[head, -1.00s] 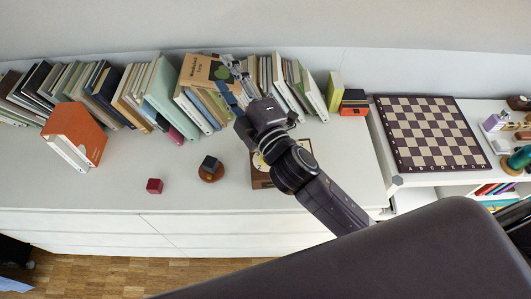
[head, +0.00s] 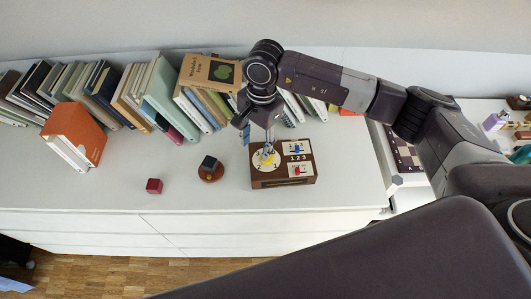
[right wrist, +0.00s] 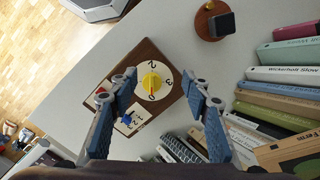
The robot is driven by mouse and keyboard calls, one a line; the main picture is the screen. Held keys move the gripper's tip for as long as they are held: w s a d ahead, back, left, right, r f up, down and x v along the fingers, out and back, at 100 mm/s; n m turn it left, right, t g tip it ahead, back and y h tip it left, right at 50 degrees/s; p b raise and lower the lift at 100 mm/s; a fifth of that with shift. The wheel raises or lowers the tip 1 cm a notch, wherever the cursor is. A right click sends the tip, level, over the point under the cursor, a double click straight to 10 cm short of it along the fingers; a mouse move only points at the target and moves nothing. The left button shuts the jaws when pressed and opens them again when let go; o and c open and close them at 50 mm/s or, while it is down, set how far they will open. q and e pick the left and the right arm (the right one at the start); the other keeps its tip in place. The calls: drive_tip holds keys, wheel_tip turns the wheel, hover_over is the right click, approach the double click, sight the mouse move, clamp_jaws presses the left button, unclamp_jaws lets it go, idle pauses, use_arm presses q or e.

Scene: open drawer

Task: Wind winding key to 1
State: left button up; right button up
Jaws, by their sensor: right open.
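A brown wooden box (head: 284,181) stands on the white cabinet top. It carries a pale round dial (head: 258,167) with numerals. The yellow winding key (right wrist: 151,83) sits at the dial's centre in the right wrist view; I cannot tell surely which numeral it points at. My right gripper (head: 267,150) points down over the dial and partly hides the key in the head view. In the right wrist view my right gripper (right wrist: 160,86) is open and empty, its fingers spread to either side of the key. My left gripper is not in view.
The box also has a panel with a blue switch (head: 297,150) and a red switch (head: 297,171). Books (head: 163,92) line the back. The front left top is clear.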

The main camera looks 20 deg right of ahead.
drive_tip(key=shift+w+d+r+h, duration=0.1)
drive_tip(key=shift+w+d+h, duration=0.15)
drive_tip(key=shift+d, duration=0.4)
drive_tip(key=shift+w+d+r+h, duration=0.1)
drive_tip(key=shift+d+h, duration=0.15)
drive_tip(key=shift+d, duration=0.35)
drive_tip(key=shift+d+f, duration=0.2)
drive_tip(key=shift+d, duration=0.1)
wheel_tip(320, 180, down, 6)
drive_tip(key=shift+p, duration=1.25)
drive_tip(key=shift+a+f, duration=0.1)
drive_tip(key=shift+f, duration=0.6)
